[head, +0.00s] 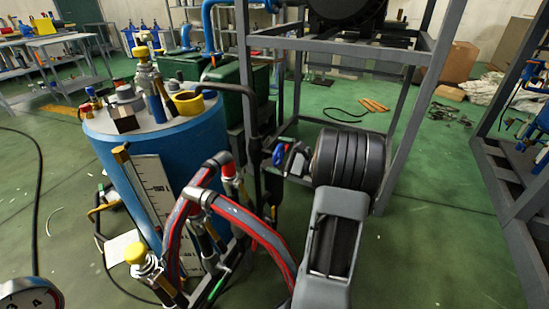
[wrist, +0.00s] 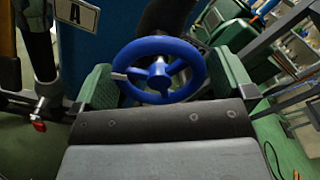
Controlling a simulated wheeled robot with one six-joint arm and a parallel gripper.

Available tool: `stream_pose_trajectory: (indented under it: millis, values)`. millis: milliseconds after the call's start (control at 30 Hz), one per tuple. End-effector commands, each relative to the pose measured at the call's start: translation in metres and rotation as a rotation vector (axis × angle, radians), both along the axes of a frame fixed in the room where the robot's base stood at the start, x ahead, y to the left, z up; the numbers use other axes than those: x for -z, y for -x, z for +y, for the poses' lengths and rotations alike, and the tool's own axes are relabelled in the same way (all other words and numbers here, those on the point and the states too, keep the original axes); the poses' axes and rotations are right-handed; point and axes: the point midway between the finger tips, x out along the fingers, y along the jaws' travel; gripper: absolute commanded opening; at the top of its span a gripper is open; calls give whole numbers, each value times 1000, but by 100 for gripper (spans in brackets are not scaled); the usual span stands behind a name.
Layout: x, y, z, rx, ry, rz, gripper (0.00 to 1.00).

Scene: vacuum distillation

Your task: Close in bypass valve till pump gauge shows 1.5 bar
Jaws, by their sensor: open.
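A blue handwheel (wrist: 160,97) with spokes and a white mark on its left rim fills the middle of the wrist view. I take it for the bypass valve's wheel. My gripper (wrist: 163,78) is open, with a green ridged finger on each side of the wheel. The wheel appears between the fingers; I cannot tell if they touch it. In the head view a small blue part (head: 279,154) shows by the arm's end, and the gripper is mostly hidden behind my black wrist. A round gauge (head: 30,296) is cut off at the lower left; its needle is not readable.
A blue tank (head: 190,140) with fittings on top stands left of my arm. Red-and-grey hoses (head: 248,222) arch close to my arm. A grey frame (head: 405,125) stands behind it. A plate marked A (wrist: 77,12) is at the wrist view's upper left.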

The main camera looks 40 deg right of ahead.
Motion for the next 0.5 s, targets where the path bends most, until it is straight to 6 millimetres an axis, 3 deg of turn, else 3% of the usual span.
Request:
stream_pose_trajectory:
  millis: [200, 500]
  values:
    - [0, -12, 7, -1, -1, 1, 100]
    - [0, -14, 7, 1, -1, 1, 100]
